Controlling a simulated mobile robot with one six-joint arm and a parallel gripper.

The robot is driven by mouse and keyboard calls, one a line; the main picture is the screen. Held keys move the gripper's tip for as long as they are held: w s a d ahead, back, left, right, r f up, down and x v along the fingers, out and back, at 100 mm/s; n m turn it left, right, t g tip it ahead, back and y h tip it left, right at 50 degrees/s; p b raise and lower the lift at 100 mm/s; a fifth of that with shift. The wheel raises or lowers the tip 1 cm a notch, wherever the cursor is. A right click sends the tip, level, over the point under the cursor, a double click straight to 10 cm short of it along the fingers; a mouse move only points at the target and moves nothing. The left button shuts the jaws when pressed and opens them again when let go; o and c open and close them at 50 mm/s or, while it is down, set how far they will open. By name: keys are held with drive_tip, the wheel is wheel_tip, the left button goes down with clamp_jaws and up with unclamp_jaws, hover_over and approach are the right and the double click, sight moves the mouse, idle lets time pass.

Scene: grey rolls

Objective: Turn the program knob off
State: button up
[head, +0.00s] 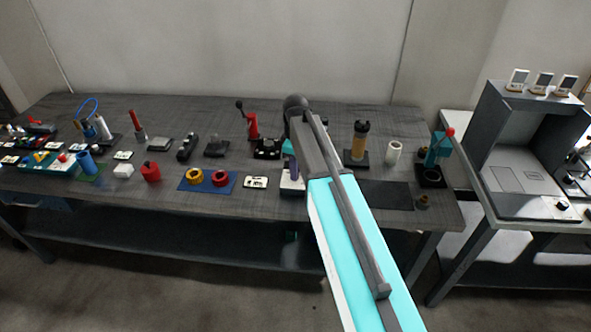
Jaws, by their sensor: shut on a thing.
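My arm reaches over the workbench from the lower right and hides much of what is under its wrist. My gripper (291,168) points down behind the forearm, only partly seen and small, at a white device (291,188) near the bench's front edge. It appears shut on the program knob on top of that device. The knob itself is mostly hidden by the gripper, so its angle and any markings cannot be read.
The dark workbench (340,205) is crowded. Left of the device are a white labelled block (255,182) and a blue mat (190,186) with yellow and red rings. To the right stand a dark-yellow cylinder (360,140) and a white cup (394,151). A grey booth (520,208) stands far right.

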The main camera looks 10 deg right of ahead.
drive_tip(key=shift+w, duration=0.1)
drive_tip(key=o, duration=1.1)
drive_tip(key=shift+c, duration=0.2)
drive_tip(key=shift+r, duration=0.15)
wheel_tip(320, 180, up, 14)
drive_tip(key=b, duration=0.3)
drive_tip(key=shift+f, duration=0.2)
drive_tip(key=shift+f, duration=0.1)
